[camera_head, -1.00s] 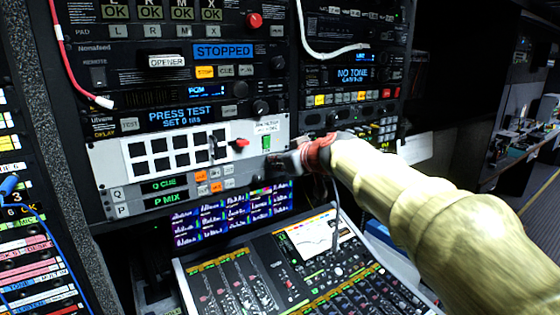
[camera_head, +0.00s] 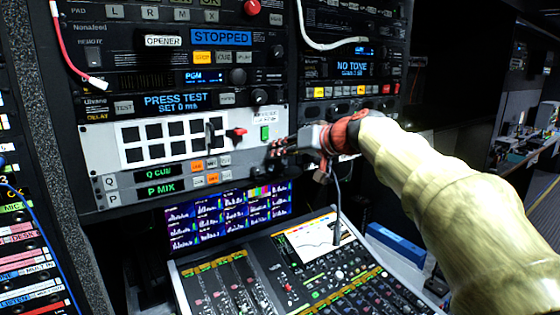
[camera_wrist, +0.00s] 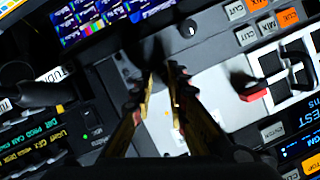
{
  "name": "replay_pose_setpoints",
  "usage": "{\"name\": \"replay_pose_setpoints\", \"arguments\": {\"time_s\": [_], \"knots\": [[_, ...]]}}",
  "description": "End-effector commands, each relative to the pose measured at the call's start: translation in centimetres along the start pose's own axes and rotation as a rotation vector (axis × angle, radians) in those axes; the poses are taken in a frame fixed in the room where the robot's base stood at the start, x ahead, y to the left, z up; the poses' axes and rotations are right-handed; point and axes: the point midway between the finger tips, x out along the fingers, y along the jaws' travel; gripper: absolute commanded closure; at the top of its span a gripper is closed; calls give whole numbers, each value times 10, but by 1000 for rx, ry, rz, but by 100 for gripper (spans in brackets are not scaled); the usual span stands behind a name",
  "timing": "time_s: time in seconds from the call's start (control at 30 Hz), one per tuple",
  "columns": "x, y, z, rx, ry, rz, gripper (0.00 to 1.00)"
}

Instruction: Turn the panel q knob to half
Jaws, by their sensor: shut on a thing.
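The white and grey control panel (camera_head: 100,150) fills the lower part of the rack in the head view, with green Q CUE (camera_head: 160,173) and P MIX (camera_head: 161,188) displays. My gripper (camera_head: 276,151) reaches in from the right, and its fingertips are at the right end of this panel. In the wrist view my gripper (camera_wrist: 160,85) has both fingers close together around something dark, which appears to be the Q knob. The knob is mostly hidden by the fingers, so its angle cannot be read. A small round dark knob (camera_wrist: 188,28) shows beside it, outside the fingers.
A red-handled lever (camera_head: 237,132) and a green switch (camera_head: 265,133) sit near my gripper. A sloped mixing console (camera_head: 240,265) and a screen (camera_head: 225,212) lie below. A white cable (camera_head: 325,55) hangs above. An aisle opens at the far right.

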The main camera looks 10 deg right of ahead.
Motion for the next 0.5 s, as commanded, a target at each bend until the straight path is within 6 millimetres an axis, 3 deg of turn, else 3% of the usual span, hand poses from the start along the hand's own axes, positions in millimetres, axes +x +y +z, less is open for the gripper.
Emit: {"name": "replay_pose_setpoints", "arguments": {"time_s": [0.5], "knots": [[1,8,3,454,-10,-190,100]]}}
